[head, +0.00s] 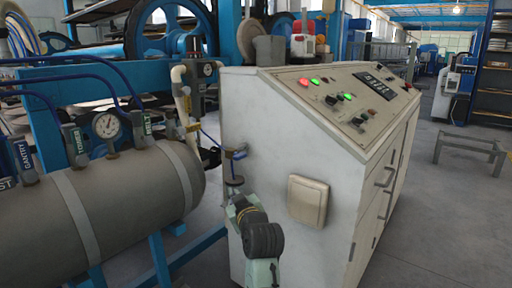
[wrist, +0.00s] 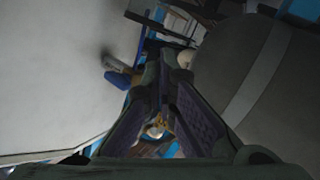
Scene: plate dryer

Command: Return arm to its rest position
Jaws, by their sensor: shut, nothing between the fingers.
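My arm comes up from the bottom of the head view, in front of the cabinet's left side. My gripper (head: 235,194) is at its upper end, just below a small fitting with a blue part (head: 238,153) on the cabinet wall. In the wrist view my gripper (wrist: 165,68) has its two dark fingers drawn together at the tips, with no object held. A small brass-and-white thing (wrist: 155,128) shows through the gap between the finger bases. The blue part (wrist: 118,79) lies left of the fingertips there; contact cannot be told.
The beige control cabinet (head: 260,130) stands right beside my arm, with lit buttons on top. A grey tank (head: 110,205) with a gauge (head: 107,125) is at left, on a blue frame (head: 160,262). Open floor (head: 440,215) lies right, with a low metal stand (head: 470,147).

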